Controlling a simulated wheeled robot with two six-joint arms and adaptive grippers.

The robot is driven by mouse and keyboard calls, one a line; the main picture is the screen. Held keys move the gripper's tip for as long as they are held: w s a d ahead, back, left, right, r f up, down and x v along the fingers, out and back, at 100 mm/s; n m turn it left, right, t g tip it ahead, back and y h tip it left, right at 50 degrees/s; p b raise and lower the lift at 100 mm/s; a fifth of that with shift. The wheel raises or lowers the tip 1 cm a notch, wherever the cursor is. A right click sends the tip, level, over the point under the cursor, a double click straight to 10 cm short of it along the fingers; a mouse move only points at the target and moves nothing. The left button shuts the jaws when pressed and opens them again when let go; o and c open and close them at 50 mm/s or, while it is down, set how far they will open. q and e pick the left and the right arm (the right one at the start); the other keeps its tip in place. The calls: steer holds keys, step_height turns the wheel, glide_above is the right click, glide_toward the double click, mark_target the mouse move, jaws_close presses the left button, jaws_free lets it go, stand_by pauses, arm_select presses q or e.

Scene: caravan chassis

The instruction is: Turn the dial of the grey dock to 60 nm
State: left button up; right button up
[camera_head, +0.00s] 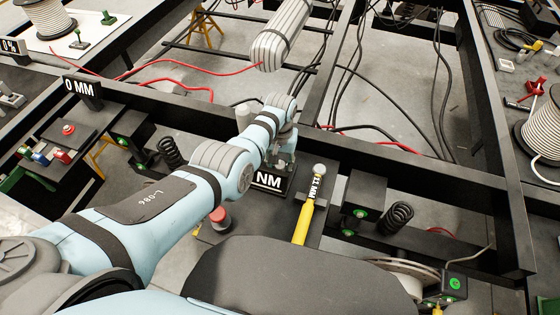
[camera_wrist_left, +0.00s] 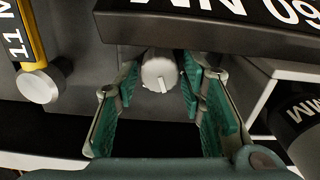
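The grey dial (camera_wrist_left: 158,74) is a round knob on the dock's grey face (camera_wrist_left: 88,62), with a pale pointer mark toward the bottom of the picture. My left gripper (camera_wrist_left: 160,88) is open, with one green-padded finger on each side of the dial and small gaps beside it. The dock's black sign (camera_wrist_left: 200,32) appears upside down and reads 60 NM as far as it shows; its edges are cut off. My right gripper is out of view.
A yellow tool marked 11 MM (camera_head: 303,222) stands right of the sign; it also shows in the left wrist view (camera_wrist_left: 28,30). A dark cylinder with white lettering (camera_wrist_left: 300,115) is close on the right there. A red button (camera_head: 219,217) and a black coil spring (camera_head: 396,217) are nearby.

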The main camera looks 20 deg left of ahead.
mark_target(280, 163)
arm_select(q)
steer(key=shift+o, duration=0.2)
steer(key=shift+r, duration=0.1)
step_height(280, 163, up, 12)
stand_by(0.3)
stand_by(0.4)
